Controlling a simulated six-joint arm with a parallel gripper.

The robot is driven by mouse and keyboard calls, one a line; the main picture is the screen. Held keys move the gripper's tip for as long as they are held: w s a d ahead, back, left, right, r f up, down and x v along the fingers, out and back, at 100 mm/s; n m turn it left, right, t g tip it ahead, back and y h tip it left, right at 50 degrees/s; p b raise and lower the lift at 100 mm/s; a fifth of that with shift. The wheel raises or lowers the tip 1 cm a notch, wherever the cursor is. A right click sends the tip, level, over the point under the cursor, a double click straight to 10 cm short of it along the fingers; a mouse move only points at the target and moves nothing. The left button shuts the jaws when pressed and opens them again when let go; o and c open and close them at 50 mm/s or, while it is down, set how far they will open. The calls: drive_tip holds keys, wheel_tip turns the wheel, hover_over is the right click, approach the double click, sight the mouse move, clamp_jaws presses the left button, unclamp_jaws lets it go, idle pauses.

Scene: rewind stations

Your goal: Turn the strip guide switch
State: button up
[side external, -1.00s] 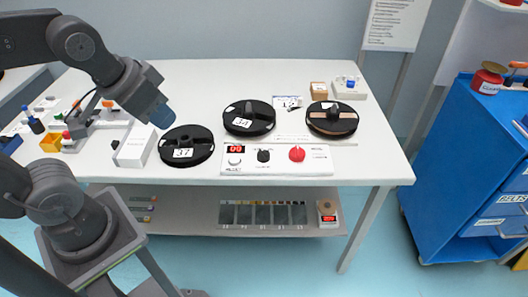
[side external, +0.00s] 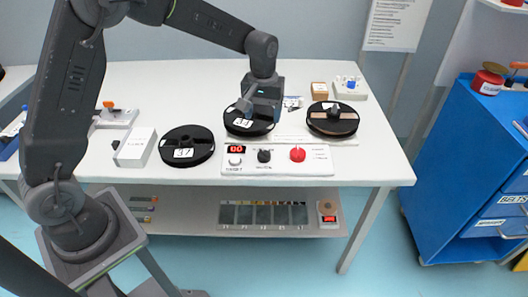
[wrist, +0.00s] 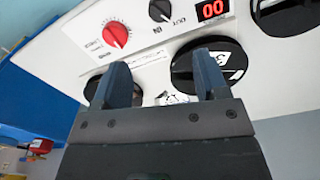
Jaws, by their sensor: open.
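In the wrist view the black knob (wrist: 160,10) sits at the top edge, partly cut off, beside labels reading IN and OUT. The red knob (wrist: 116,34) is to its left. I cannot read which knob is the strip guide switch. My gripper (side external: 260,106) is over the middle reel, behind the panel. In the wrist view my gripper (wrist: 161,72) is open and empty.
Black reels stand on the table: left (side external: 186,150), middle (side external: 238,129) and right (side external: 333,122). A white box (side external: 136,147) is left of them. A brown box (side external: 319,90) and a blue-button box (side external: 349,87) sit at the back right. The space above the panel is clear.

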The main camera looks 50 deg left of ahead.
sight(264, 152)
wheel_tip(264, 152, down, 14)
drive_tip(key=shift+w+f, duration=0.15)
drive_tip(key=shift+f, duration=0.05)
idle(0.4)
drive_tip(key=shift+c, duration=0.3)
drive_tip(key=c, duration=0.9)
drive_tip(key=shift+o, duration=0.2)
drive_tip(key=shift+m, duration=0.3)
drive_tip(key=m, duration=0.5)
drive_tip(key=shift+m, duration=0.3)
drive_tip(key=m, duration=0.5)
drive_tip(key=shift+m, duration=0.3)
